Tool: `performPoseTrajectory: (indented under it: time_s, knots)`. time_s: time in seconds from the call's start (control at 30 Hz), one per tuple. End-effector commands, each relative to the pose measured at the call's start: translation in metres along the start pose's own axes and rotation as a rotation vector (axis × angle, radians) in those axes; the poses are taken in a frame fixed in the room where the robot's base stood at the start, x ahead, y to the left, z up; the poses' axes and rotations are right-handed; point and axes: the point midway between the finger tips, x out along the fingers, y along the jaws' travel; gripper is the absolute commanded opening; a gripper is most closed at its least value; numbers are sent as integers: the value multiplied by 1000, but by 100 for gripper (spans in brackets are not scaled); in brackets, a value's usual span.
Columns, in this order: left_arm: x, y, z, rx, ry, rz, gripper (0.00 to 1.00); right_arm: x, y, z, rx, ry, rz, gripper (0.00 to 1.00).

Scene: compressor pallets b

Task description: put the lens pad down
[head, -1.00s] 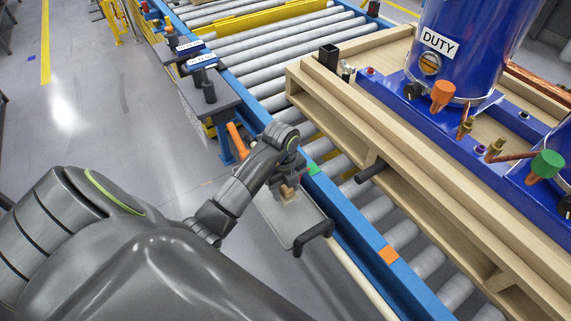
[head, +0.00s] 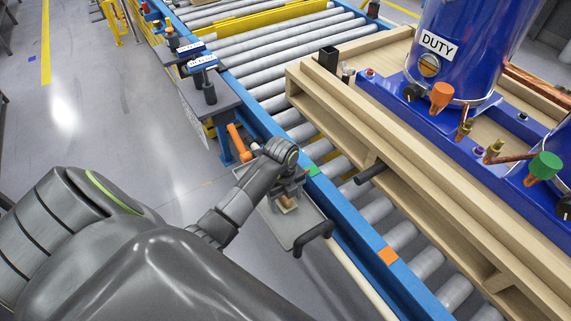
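My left gripper (head: 289,188) points down over a grey tray (head: 308,225) beside the blue conveyor rail. A small tan piece (head: 287,204), which may be the lens pad, shows at the gripper's fingertips, low over or on the tray. The wrist covers much of the fingers, so I cannot tell whether they are shut on it or whether it touches the tray floor. My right gripper is out of view.
A blue rail (head: 345,217) runs past the tray's right side. Beyond it, a wooden pallet (head: 400,150) carries a blue tank (head: 470,45) marked DUTY. An orange-handled tool (head: 238,143) and a dark stand (head: 208,95) are beyond the tray. Open floor lies left.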

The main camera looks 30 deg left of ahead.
Motion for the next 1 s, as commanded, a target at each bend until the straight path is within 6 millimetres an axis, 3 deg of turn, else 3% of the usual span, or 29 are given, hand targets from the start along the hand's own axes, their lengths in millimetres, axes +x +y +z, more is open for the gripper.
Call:
performPoseTrajectory:
  time_s: [0.37,0.57,0.7,0.8,1.0]
  knots:
    - [-8,-1,1,0,-2,-2,66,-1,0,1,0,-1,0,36]
    - [-42,-1,2,2,-5,-6,66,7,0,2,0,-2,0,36]
    - [-77,-1,2,3,-7,-6,66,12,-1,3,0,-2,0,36]
    - [-96,0,0,-1,0,1,66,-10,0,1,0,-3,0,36]
    - [-114,0,0,0,1,0,66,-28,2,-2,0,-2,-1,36]
